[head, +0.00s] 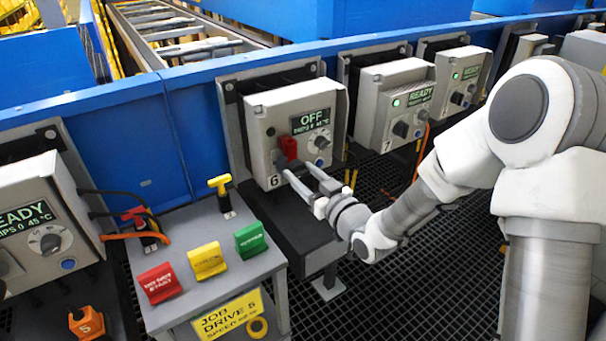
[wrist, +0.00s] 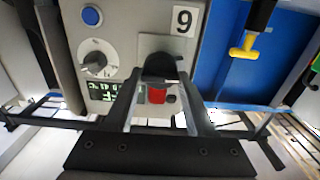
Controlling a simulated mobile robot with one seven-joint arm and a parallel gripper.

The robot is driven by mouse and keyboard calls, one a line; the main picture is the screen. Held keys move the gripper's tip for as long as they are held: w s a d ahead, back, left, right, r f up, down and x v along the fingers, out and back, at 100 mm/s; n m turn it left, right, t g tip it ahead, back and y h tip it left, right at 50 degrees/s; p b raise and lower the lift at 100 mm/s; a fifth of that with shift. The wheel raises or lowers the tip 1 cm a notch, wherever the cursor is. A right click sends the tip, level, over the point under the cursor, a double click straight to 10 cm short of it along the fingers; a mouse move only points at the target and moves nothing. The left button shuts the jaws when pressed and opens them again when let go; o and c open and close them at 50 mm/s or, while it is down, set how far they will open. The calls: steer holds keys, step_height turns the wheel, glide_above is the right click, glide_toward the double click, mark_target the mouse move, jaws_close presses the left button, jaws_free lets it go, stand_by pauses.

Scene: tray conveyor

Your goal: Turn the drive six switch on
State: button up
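The drive six box (head: 262,118) is light grey, carries a "6" label and has a display reading OFF. Its switch (head: 289,147) is a red block on a dark mount. In the wrist view the picture is upside down, and the red switch part (wrist: 157,95) shows between my fingers with a dark knob above it. My gripper (head: 298,169) is open and empty, its two fingers pointing at the box just below the switch in the head view. In the wrist view my gripper (wrist: 160,76) has one finger on each side of the switch; contact cannot be told.
A grey round dial (head: 320,142) sits right of the switch. Drive seven's box (head: 397,103) reads READY farther right. A grey stand (head: 213,236) with red, yellow and green tags (head: 250,239) is at lower left. A yellow-handled lever (head: 219,184) rises from it.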

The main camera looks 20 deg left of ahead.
jaws_close()
steer(key=shift+m, duration=0.5)
steer(key=m, duration=0.3)
steer(key=shift+w+d+m+p, duration=0.1)
steer(key=shift+m+p, duration=0.2)
steer(key=shift+m, duration=0.1)
steer(key=m+p, duration=0.1)
steer(key=m, duration=0.3)
steer(key=shift+m, duration=0.3)
steer(key=m+p, duration=0.2)
steer(key=m, duration=0.2)
steer(key=shift+d+f, duration=0.1)
steer(key=m+p, duration=0.1)
steer(key=m, duration=0.3)
steer(key=shift+f, duration=0.15)
steer(key=shift+m+p, duration=0.3)
steer(key=shift+m, duration=0.2)
